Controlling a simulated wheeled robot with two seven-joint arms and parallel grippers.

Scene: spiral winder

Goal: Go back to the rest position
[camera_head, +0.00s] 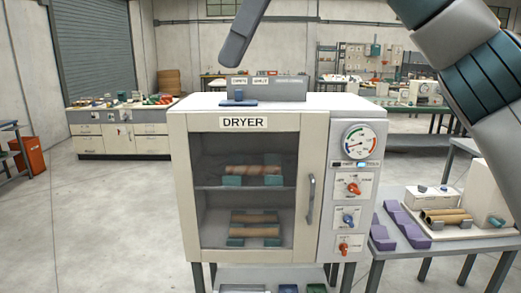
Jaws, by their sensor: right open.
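My right arm comes in from the right edge and rises out of the top of the head view. One dark grey finger of my right gripper (240,34) hangs in from the top edge, above the dryer; the rest of that gripper is out of frame. The jaws are open and nothing shows held at the visible finger. My left gripper is not in view. The dryer (312,145) stands in front of me with its glass door closed. Inside, brown tubes rest on teal supports on two levels.
A grey box with labels (285,88) sits on the dryer's top. A side table (400,248) at right holds purple blocks (400,222) and brown tubes (446,216). A cabinet bench (120,140) stands back left. The floor at left is mostly clear.

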